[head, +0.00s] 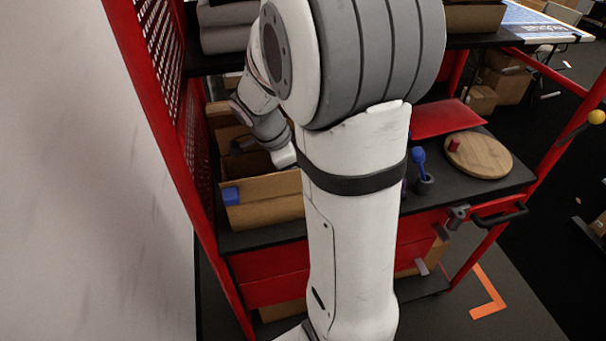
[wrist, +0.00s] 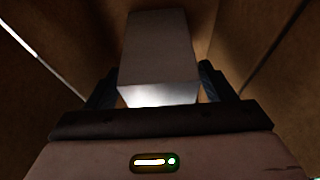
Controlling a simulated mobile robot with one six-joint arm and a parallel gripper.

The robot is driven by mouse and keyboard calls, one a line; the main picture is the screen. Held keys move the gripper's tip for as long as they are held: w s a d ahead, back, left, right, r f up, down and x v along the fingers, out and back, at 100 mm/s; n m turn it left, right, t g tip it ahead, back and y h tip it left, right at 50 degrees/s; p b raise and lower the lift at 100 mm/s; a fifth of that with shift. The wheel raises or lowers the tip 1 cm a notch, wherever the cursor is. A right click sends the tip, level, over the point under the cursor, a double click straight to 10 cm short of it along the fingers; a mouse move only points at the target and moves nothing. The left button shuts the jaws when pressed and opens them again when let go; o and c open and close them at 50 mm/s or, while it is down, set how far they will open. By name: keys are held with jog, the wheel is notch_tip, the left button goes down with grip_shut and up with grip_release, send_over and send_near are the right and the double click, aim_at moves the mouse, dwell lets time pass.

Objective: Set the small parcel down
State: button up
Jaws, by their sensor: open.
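The small parcel (wrist: 155,48), a pale grey-brown block with a bright near end, shows in the wrist view. It lies between the two dark fingers of my gripper (wrist: 157,82), inside a brown cardboard box (wrist: 270,35). The fingers are open, one on each side of the parcel. I cannot tell whether either still touches it. In the head view my wrist reaches down at the open cardboard box (head: 265,203) on the shelf. My fingers and the parcel are hidden there.
The box stands on a dark shelf (head: 255,238) of a red rack, beside a red perforated side panel (head: 160,62). A blue piece (head: 231,196) is at its front left corner. To the right are a round wooden board (head: 485,158), a small red object (head: 454,145) and a blue-handled item (head: 419,160).

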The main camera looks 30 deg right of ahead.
jog(key=v, duration=0.9)
jog(key=shift+r, duration=0.25)
jog(key=shift+a, duration=0.15)
